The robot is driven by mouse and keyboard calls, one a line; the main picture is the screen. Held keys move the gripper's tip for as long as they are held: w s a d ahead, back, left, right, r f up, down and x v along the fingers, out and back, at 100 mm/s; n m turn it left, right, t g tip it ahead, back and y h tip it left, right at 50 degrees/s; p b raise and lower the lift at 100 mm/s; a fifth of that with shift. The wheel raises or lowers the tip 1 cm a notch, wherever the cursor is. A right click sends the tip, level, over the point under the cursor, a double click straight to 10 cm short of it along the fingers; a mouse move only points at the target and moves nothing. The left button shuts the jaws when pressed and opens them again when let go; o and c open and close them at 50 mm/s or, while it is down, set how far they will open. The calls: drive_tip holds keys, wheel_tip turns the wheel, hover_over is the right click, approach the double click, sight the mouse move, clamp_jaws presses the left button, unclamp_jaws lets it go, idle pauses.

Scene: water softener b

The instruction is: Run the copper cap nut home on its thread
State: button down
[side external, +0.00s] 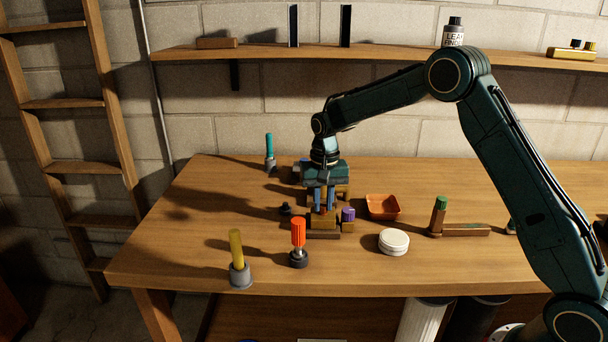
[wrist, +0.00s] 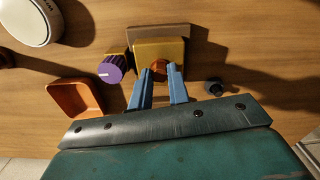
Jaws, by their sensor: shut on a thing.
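My gripper (wrist: 160,80) points down at the work, its two blue fingers closed on the copper cap nut (wrist: 159,67). The nut shows as a small reddish-brown round piece between the fingertips, against the yellow-brown block (wrist: 165,48). In the side external view my gripper (side external: 324,207) is over the block (side external: 322,226), and the nut is mostly hidden by the fingers. The thread is hidden, so I cannot tell how far the nut sits on it. A purple ribbed knob (wrist: 112,69) is beside the block; it also shows in the side external view (side external: 348,214).
An orange tray (side external: 383,207) and a white round tin (side external: 394,242) stand to the right. An orange-handled tool (side external: 298,235) and a yellow-handled one (side external: 236,251) stand upright in front. A small dark part (wrist: 214,87) lies beside the block. The front right tabletop is clear.

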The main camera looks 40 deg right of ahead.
drive_tip(key=m, duration=0.2)
drive_tip(key=shift+m, duration=0.4)
drive_tip(key=c, duration=1.3)
unclamp_jaws()
drive_tip(key=shift+o, duration=0.2)
drive_tip(key=shift+r, duration=0.15)
wheel_tip(320, 180, up, 14)
drive_tip(key=shift+f, duration=0.25)
